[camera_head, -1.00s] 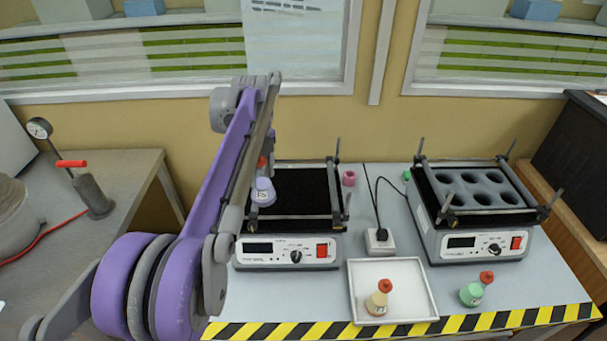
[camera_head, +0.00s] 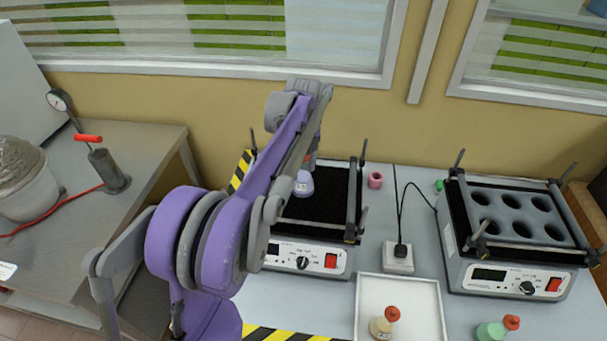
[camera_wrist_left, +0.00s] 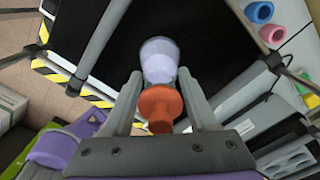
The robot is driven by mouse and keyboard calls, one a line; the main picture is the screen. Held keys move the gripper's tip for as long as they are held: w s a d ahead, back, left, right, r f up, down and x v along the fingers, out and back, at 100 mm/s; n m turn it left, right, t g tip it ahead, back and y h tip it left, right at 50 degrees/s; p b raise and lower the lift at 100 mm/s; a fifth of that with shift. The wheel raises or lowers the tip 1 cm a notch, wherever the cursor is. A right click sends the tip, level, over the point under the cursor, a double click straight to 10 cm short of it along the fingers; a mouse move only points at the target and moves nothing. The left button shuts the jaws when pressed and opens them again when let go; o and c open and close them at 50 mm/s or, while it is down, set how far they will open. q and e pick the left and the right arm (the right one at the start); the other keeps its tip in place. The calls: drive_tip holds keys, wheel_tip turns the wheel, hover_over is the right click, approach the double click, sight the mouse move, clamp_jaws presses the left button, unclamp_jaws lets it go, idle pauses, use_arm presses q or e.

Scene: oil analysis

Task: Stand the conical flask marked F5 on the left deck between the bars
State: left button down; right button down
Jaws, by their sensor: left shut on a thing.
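The conical flask (camera_head: 304,185) is pale lavender with a marked label, its lettering too small to read surely. My left gripper (camera_wrist_left: 160,88) is shut on the flask's neck, just by its orange-red stopper (camera_wrist_left: 160,104). The flask body (camera_wrist_left: 159,58) points away from the wrist, over the black deck. The left deck (camera_head: 333,190) is a black mat on a white shaker, with grey bars around it. The flask appears inside the bars, toward the deck's left side; whether it touches the mat I cannot tell. My left arm hides the deck's left edge. My right gripper is out of view.
The right shaker (camera_head: 520,277) carries a rack with several holes. A white tray (camera_head: 366,315) holds a yellowish flask (camera_head: 382,326); a green flask (camera_head: 490,331) stands to its right. A pink ring (camera_head: 375,180) and a power socket (camera_head: 398,258) sit between the shakers.

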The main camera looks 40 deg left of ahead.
use_arm(q)
drive_tip(key=shift+f, duration=1.25)
drive_tip(key=shift+f, duration=0.1)
drive_tip(key=shift+c, duration=1)
unclamp_jaws()
wheel_tip(320, 180, up, 12)
drive_tip(key=shift+f+p, duration=0.2)
drive_tip(key=shift+p, duration=0.2)
drive_tip(key=shift+r, duration=0.3)
drive_tip(key=shift+d, duration=0.1)
